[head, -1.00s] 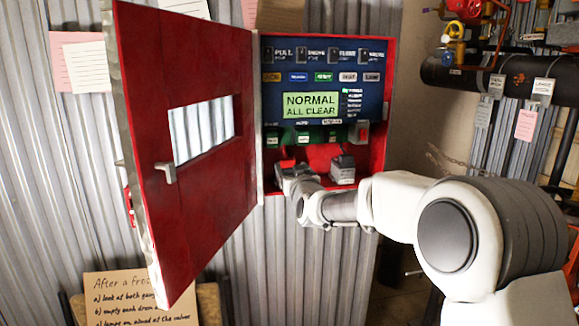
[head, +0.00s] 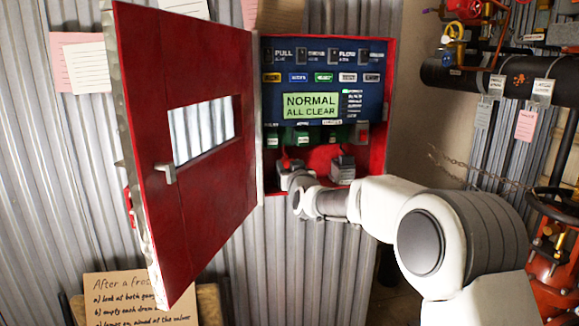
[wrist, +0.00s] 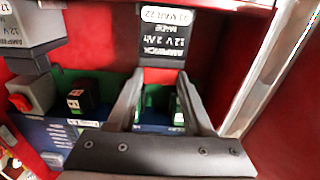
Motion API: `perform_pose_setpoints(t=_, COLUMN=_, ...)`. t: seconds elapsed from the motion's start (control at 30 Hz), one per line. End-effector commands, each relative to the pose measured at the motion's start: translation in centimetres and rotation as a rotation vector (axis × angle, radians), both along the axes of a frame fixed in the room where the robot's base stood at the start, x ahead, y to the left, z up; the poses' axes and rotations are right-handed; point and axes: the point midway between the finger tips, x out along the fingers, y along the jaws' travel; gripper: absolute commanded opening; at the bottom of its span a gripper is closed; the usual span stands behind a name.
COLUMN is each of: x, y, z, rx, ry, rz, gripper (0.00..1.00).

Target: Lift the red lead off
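The open red cabinet (head: 377,150) holds two grey batteries low inside. The left battery (wrist: 163,45) shows upside down in the wrist view, its label reading 12 V 2 Ah. A small red piece (head: 286,162), which may be the red lead, shows at this battery's top in the head view. In the head view my gripper (head: 291,180) partly covers the left battery.
The right battery (head: 342,169) stands close by. Above are the panel (head: 320,80), its screen reading NORMAL ALL CLEAR, and a grey block with a red knob (head: 362,132). The red door (head: 190,170) hangs open at left. Pipes (head: 480,75) are at right.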

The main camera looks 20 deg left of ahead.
Motion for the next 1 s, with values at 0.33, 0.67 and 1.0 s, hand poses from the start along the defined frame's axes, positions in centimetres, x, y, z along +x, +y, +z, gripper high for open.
perform_pose_setpoints(t=0.33, x=0.0, y=0.0, z=0.0, rx=0.0, ry=0.0, rz=0.0, gripper=0.0)
perform_pose_setpoints(t=0.67, x=0.0, y=0.0, z=2.5, rx=0.002, ry=-0.003, rz=-0.001, gripper=0.0)
perform_pose_setpoints(t=1.0, x=0.0, y=0.0, z=2.7, rx=0.003, ry=-0.005, rz=-0.001, gripper=0.63)
